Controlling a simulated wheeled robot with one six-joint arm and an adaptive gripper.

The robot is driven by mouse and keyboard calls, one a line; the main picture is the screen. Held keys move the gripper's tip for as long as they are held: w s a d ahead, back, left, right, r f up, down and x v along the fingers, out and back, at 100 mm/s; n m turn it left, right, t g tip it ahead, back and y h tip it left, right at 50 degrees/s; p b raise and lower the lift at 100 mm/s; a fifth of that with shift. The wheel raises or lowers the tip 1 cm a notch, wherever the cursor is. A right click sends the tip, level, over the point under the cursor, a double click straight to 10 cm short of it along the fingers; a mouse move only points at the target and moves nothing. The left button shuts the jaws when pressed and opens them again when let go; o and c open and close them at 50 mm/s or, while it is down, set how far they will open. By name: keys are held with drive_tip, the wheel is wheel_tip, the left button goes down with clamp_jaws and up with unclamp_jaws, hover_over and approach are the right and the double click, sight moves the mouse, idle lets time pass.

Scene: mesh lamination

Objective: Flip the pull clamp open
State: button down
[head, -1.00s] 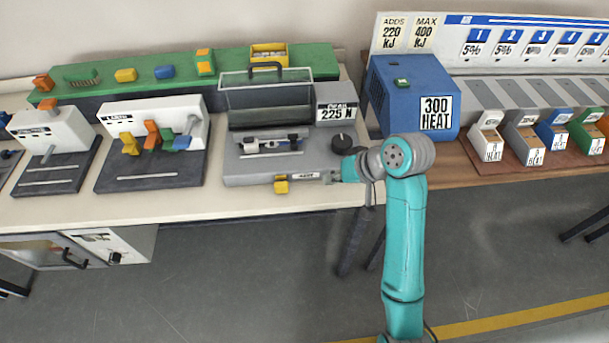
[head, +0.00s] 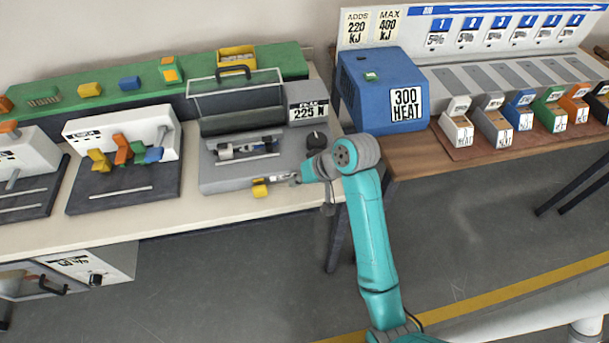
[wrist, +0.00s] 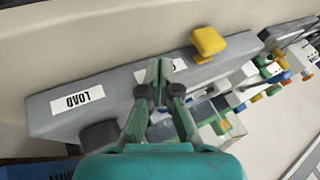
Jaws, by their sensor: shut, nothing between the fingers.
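The pull tester (head: 215,180) is a grey bench unit with a 225 N label and a raised clear cover. A yellow block (head: 260,189) is at its front edge; it also shows in the wrist view (wrist: 208,42). It looks like the clamp's handle, but I cannot tell for sure. A dark and silver fixture (head: 245,148) lies on the tester's top. My gripper (head: 295,181) is shut and empty at the front edge, right of the yellow block. In the wrist view my gripper (wrist: 159,72) overlaps the front face, apart from the yellow block, and hides part of a label.
A black knob (head: 316,140) sits at the tester's right. A blue heater box (head: 383,90) stands further right. A dark-based station with coloured levers (head: 122,200) is to the left. The floor in front of the bench is open.

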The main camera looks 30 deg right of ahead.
sight(256, 189)
drive_tip(key=x, duration=0.3)
drive_tip(key=shift+a+f, duration=0.1)
drive_tip(key=shift+f, duration=0.05)
drive_tip(key=shift+w+a, duration=0.2)
drive_tip(key=shift+a, duration=0.4)
drive_tip(key=shift+w+a, duration=0.2)
drive_tip(key=shift+a, duration=0.4)
drive_tip(key=shift+w+a, duration=0.2)
drive_tip(key=shift+a, duration=0.45)
drive_tip(key=shift+w+a, duration=0.3)
drive_tip(key=shift+a, duration=0.6)
drive_tip(key=shift+w+a, duration=0.25)
drive_tip(key=shift+a, duration=0.6)
drive_tip(key=shift+w+a, duration=0.3)
drive_tip(key=shift+a, duration=0.6)
